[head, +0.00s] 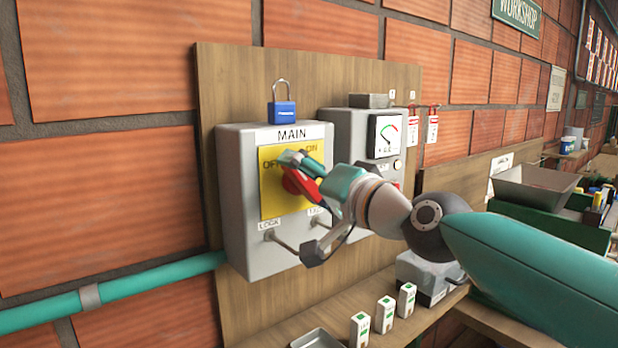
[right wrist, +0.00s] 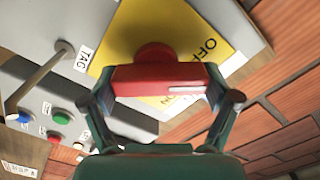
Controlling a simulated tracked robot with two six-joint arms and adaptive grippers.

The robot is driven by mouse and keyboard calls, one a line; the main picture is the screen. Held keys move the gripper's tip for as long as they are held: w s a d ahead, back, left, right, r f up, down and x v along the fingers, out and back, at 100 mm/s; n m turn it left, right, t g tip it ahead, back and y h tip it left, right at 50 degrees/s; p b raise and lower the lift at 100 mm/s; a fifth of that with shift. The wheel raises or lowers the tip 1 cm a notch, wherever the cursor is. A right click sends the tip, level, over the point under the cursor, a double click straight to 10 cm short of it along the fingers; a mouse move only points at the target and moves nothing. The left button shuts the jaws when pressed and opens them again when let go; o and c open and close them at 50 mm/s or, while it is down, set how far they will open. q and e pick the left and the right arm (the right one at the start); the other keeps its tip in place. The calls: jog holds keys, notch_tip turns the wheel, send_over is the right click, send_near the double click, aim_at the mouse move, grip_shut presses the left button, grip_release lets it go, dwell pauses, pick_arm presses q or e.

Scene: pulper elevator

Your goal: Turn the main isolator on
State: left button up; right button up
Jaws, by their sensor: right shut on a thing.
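The grey MAIN isolator box (head: 235,190) hangs on a wooden board. Its yellow plate (head: 270,200) carries OFF at the left and ON at the right. My right gripper (head: 301,175) is at the plate, shut on the red rotary handle (head: 303,188). In the right wrist view, the red handle (right wrist: 160,80) lies crosswise between both fingers, and a white mark shows near its right end, between the OFF and ON words. The gripper hides much of the handle in the head view, so its exact position is hard to tell. My left gripper is not in view.
A blue padlock (head: 283,112) stands on top of the box. Pegs labelled LOCK and TAG stick out below the plate. A second grey box with a meter (head: 385,136) and red tags (head: 432,127) are to the right. Small white boxes (head: 385,314) stand on a shelf below.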

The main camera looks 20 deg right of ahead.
jog(key=m, duration=0.4)
jog(key=shift+d+r+m, duration=0.15)
jog(key=shift+d+m, duration=0.2)
jog(key=shift+m, duration=0.05)
jog(key=shift+w+m+p, duration=0.1)
jog(key=shift+m+p, duration=0.25)
jog(key=shift+m, duration=1.25)
jog(key=shift+f, duration=0.2)
jog(key=o, duration=0.8)
jog(key=shift+o, duration=0.5)
jog(key=shift+w+d+f, duration=0.1)
jog(key=shift+d, duration=0.05)
jog(key=shift+a, duration=0.2)
